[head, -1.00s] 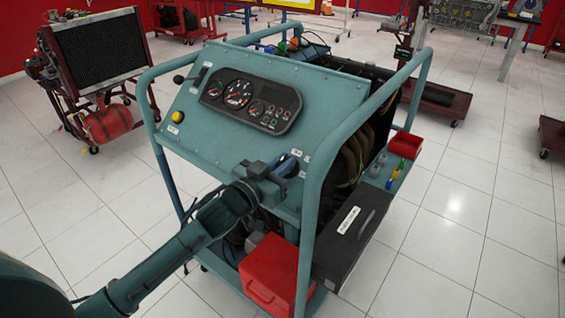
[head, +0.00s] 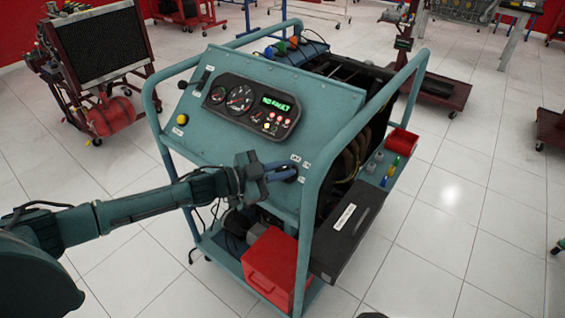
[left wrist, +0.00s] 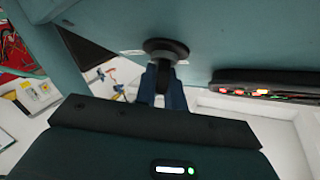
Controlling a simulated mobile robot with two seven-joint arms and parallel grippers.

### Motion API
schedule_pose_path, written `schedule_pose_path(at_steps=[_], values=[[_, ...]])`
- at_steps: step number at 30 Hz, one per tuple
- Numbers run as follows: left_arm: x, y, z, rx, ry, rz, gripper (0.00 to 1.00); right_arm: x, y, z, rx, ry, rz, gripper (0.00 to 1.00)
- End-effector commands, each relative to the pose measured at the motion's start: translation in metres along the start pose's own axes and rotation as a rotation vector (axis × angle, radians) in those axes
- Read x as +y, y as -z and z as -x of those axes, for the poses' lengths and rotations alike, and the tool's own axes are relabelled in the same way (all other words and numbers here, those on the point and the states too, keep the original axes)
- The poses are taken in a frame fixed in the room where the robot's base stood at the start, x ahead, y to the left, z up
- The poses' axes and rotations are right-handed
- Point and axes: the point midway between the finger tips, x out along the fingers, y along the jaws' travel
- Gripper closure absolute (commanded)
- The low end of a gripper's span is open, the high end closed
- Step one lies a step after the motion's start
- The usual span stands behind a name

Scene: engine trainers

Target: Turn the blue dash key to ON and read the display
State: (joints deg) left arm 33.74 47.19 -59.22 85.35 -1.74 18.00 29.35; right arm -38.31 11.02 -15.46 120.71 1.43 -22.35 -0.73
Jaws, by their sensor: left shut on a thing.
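The teal engine trainer's dash panel (head: 205,140) carries a gauge cluster with a lit display (head: 277,104) that reads "NO FAULT" in green. Red and yellow lamps glow below it. My left gripper (head: 281,173) is shut on the dash key at the panel's lower right corner. In the left wrist view, the blue fingers of my left gripper (left wrist: 162,88) close around the key below its dark round switch base (left wrist: 167,49). The fingers hide most of the key, so its colour and position mark are not clear.
Teal tube rails (head: 345,145) frame the trainer close to the right of my gripper. A red box (head: 268,268) and a black case (head: 345,228) sit below. A radiator stand (head: 98,50) is at the back left. White tiled floor is open in front.

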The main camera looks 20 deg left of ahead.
Motion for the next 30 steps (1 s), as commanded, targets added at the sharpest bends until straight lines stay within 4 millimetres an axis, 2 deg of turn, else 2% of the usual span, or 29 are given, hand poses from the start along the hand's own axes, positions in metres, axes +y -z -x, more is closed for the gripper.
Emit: schedule_pose_path(at_steps=[6, 23, 24, 30], values=[[-0.0015, 0.0001, 0.0004, -0.003, -0.057, -0.053, 1.0, 0.0072, 0.0004, 0.0021, -0.016, -0.021, -0.011, 1.0], [-0.0002, -0.0011, 0.0, -0.002, -0.079, -0.072, 1.0, 0.0061, -0.0017, 0.0006, -0.023, -0.025, -0.025, 1.0], [-0.0001, -0.0011, 0.0, -0.002, -0.079, -0.072, 0.86, 0.0061, -0.0013, 0.0007, -0.022, -0.025, -0.025, 1.0], [0.0001, -0.0007, -0.0002, -0.001, -0.079, -0.071, 0.7, 0.0062, 0.0001, 0.0012, -0.019, -0.024, -0.022, 1.0]])
